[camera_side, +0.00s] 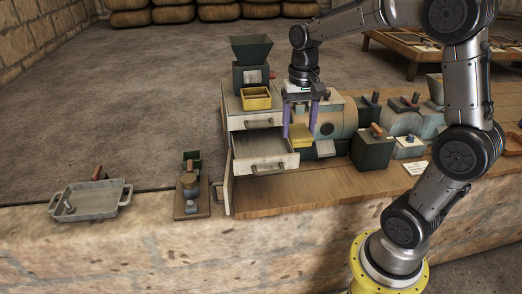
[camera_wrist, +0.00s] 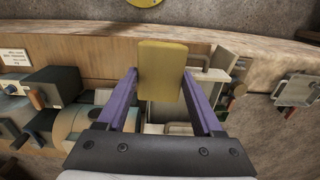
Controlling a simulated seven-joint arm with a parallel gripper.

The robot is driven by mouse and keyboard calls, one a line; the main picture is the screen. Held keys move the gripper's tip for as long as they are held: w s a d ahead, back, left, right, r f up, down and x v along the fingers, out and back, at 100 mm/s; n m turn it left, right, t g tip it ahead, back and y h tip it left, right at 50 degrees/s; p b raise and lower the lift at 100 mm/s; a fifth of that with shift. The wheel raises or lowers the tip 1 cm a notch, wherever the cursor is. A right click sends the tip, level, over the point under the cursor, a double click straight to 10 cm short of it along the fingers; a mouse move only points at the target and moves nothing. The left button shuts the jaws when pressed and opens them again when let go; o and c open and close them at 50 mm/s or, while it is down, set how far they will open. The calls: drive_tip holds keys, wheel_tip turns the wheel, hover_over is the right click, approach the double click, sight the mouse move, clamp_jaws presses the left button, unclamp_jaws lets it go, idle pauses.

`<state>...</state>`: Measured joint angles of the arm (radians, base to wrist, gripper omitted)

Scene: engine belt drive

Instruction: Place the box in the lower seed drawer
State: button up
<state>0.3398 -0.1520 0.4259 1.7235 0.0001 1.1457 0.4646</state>
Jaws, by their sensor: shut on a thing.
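My gripper (camera_side: 299,132) has two purple fingers that point down. It is shut on a yellow box (camera_side: 301,140), which it holds near the right edge of the open lower drawer (camera_side: 266,166). In the wrist view the box (camera_wrist: 162,70) sits between the purple fingertips (camera_wrist: 161,85). The lower drawer is pulled out of the pale cabinet (camera_side: 228,112) and its visible floor looks empty. I cannot tell how far the box is above the drawer. In the wrist view the box hides part of the drawer.
A second yellow, open-topped box (camera_side: 256,104) stands on the cabinet in front of a dark green hopper machine (camera_side: 251,62). A rounded grey-green machine (camera_side: 335,118) is just right of the gripper. A dark block with a red handle (camera_side: 373,148) stands on the wooden bench (camera_side: 300,196). A metal tray (camera_side: 90,201) lies far left.

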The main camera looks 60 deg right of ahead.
drive_tip(key=shift+w+a+f, duration=0.1)
drive_tip(key=shift+w+a, duration=0.15)
drive_tip(key=w+d+f, duration=0.1)
drive_tip(key=w+f, duration=0.1)
drive_tip(key=w, duration=0.2)
drive_tip(key=w+d+f, duration=0.1)
drive_tip(key=w+f, duration=0.2)
drive_tip(key=w, duration=0.1)
drive_tip(key=w+d+f, duration=0.1)
drive_tip(key=w+f, duration=0.2)
drive_tip(key=w, duration=0.1)
drive_tip(key=shift+d+f, duration=0.2)
drive_tip(key=shift+d, duration=0.2)
drive_tip(key=shift+w+d+f, duration=0.2)
drive_tip(key=shift+w+f, duration=0.25)
drive_tip(key=shift+f, duration=1.8)
drive_tip(key=shift+f, duration=0.1)
drive_tip(key=o, duration=1.4)
